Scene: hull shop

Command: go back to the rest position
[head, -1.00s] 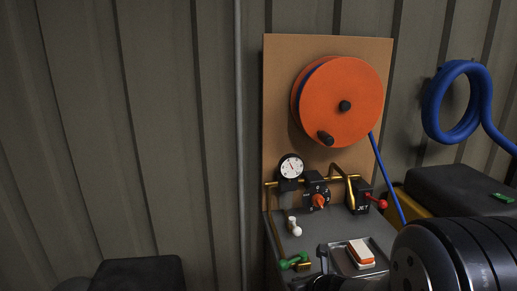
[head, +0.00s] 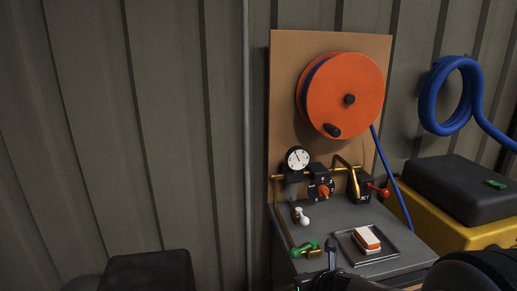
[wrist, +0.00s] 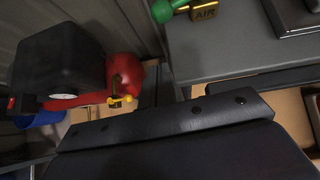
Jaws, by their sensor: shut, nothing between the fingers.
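In the wrist view my gripper (wrist: 166,122) fills the lower part as a dark body with a bolted black bar across it. It is shut and holds nothing. It is apart from the grey bench (wrist: 225,50), whose edge lies beyond it. In the head view my dark arm parts show at the bottom right, low in front of the bench (head: 365,219). I cannot make out the fingertips there.
An orange hose reel (head: 345,85) hangs above.

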